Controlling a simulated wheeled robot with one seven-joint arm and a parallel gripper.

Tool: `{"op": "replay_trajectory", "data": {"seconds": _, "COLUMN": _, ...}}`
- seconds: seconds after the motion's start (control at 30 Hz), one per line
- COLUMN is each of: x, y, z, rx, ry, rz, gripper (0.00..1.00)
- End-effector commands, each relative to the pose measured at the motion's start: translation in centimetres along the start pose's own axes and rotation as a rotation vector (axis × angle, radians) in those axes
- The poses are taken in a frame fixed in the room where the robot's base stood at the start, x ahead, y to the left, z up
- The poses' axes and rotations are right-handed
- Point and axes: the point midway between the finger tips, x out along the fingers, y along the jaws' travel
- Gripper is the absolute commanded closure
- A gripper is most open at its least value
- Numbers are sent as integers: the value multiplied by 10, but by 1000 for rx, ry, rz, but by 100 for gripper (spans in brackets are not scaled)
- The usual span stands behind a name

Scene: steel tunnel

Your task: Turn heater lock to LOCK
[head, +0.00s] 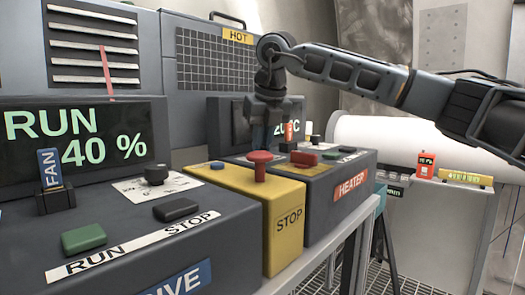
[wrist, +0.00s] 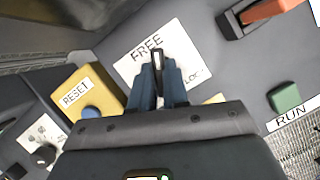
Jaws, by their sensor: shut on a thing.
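The heater lock knob (wrist: 157,57) is a small dark piece with a pale line, between my fingertips in the wrist view. It stands on a white plate (wrist: 130,62) marked FREE to its upper left and LOCK, partly covered, to its right. The knob points up the picture, nearer the word FREE; its exact setting is hard to tell. My gripper (wrist: 158,78) is shut on the knob with its blue fingers. In the head view my gripper (head: 262,140) reaches down behind the yellow stop box onto the dark heater box (head: 318,205), where the knob is hidden.
The yellow box (head: 284,225) carries a red mushroom button (head: 259,163) close in front of my gripper. An orange lever (wrist: 272,9) and a green button (wrist: 285,97) lie to the right in the wrist view. A blue reset button (wrist: 90,112) is at left.

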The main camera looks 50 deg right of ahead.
Motion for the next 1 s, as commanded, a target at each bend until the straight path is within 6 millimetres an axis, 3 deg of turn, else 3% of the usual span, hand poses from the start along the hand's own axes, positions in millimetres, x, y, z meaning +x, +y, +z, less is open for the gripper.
{"op": "replay_trajectory", "data": {"seconds": 1.0, "x": 1, "y": 5, "z": 3, "rx": 862, "ry": -2, "rz": -356, "gripper": 100}}
